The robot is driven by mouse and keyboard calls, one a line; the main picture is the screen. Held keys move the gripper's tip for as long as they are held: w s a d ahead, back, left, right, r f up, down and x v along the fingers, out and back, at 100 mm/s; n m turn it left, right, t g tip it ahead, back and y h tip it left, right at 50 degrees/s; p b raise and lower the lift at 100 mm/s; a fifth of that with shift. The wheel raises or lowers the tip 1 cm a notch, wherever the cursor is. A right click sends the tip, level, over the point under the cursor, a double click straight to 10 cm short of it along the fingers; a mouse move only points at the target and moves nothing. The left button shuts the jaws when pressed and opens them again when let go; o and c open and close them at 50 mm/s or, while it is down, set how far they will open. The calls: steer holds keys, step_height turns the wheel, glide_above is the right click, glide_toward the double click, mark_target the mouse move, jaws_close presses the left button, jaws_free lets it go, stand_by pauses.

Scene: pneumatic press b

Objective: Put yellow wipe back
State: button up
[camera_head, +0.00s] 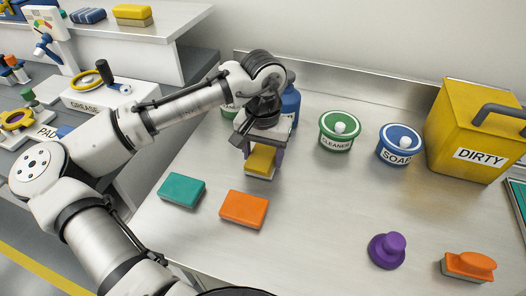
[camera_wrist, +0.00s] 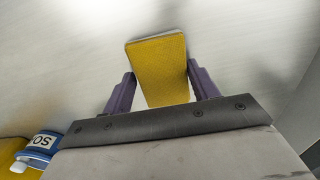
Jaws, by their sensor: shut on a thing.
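The yellow wipe (camera_head: 261,160) is a small block with a yellow face and a paler lower edge. It is in my gripper (camera_head: 263,152), over the left part of the steel table (camera_head: 310,215). In the wrist view the yellow wipe (camera_wrist: 158,68) lies between the two purple fingers of my gripper (camera_wrist: 158,92), which is shut on it. I cannot tell whether the wipe touches the table. Another yellow block (camera_head: 132,12) with a pale lower layer sits on the white shelf (camera_head: 105,32) at upper left, beside a blue striped block (camera_head: 88,15).
A teal block (camera_head: 182,190) and an orange block (camera_head: 244,208) lie just in front. A blue container (camera_head: 290,105), cleaner tub (camera_head: 336,140), soap tub (camera_head: 400,150) and yellow DIRTY bin (camera_head: 460,125) stand behind. A purple knob (camera_head: 387,252) and orange-handled brush (camera_head: 468,265) are front right.

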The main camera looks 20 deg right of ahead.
steer(key=o, duration=0.9)
steer(key=shift+f, duration=0.1)
steer(key=shift+o, duration=0.2)
steer(key=shift+f+b, duration=0.1)
steer(key=shift+b, duration=0.3)
